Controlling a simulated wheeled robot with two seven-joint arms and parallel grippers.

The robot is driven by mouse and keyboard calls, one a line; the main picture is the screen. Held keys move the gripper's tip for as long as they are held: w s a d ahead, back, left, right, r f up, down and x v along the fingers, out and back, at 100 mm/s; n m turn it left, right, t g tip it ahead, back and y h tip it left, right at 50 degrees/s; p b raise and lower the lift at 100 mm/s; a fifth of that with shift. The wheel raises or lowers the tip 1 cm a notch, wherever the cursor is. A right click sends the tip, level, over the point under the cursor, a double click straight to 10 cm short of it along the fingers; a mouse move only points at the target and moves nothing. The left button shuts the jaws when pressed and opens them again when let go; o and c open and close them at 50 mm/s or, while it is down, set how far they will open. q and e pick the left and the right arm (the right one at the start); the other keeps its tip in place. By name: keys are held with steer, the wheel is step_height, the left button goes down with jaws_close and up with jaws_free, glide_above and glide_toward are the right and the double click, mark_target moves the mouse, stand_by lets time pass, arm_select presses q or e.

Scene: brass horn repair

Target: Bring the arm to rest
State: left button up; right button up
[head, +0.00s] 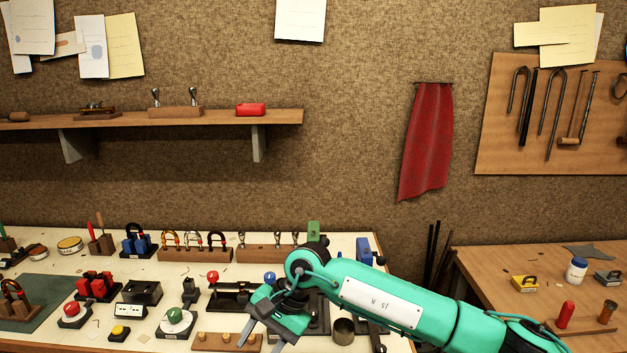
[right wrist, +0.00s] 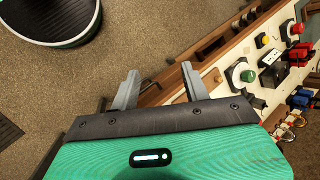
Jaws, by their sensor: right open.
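My right arm, teal with a white label, comes in from the lower right in the head view and reaches over the workbench (head: 235,345). Its right gripper (head: 262,340) is over the front part of the bench, pointing down and toward the front edge. In the right wrist view the two grey fingers (right wrist: 159,84) are apart with nothing between them. Beyond them are the bench's wooden front edge and the floor. My left gripper is in neither view.
Near the gripper stand a green-button device (head: 174,318), a strip with wooden knobs (head: 227,342), a black red-knobbed tool (head: 233,293) and a dark cup (head: 343,331). A second table (head: 500,262) is at right. The wrist view shows a round bin (right wrist: 50,40) on open floor.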

steer(key=s+a+r+m+y, duration=0.7)
steer(key=r+m+y, duration=0.45)
steer(key=y, duration=0.25)
steer(key=w+d+r+m+t+h, duration=0.1)
steer(key=w+d+m+t, duration=0.3)
steer(key=m+t, duration=0.6)
steer(key=w+d+m+t, duration=0.2)
steer(key=d+m+t, duration=0.45)
steer(key=m, duration=0.55)
steer(key=d+f+m+t+h, duration=0.2)
steer(key=d+f+m+h, duration=1.5)
steer(key=m, duration=0.5)
steer(key=s+d+f+m+g+h, duration=0.2)
steer(key=s+d+f+m+g, duration=0.4)
steer(key=s+d+f, duration=0.3)
steer(key=s+d+f+m+g, duration=0.2)
steer(key=s+f+g, duration=0.15)
steer(key=s, duration=0.55)
steer(key=s+d+f+m+g, duration=0.2)
steer(key=s+f+m+g, duration=0.15)
steer(key=s, duration=0.55)
step_height(320, 180, down, 30)
steer(key=n+g, duration=0.1)
steer(key=s+d+f+g, duration=0.1)
steer(key=s+d+f, duration=0.2)
steer(key=s+f, duration=1.6)
steer(key=shift+s+f, duration=0.35)
steer(key=shift+f, duration=0.6)
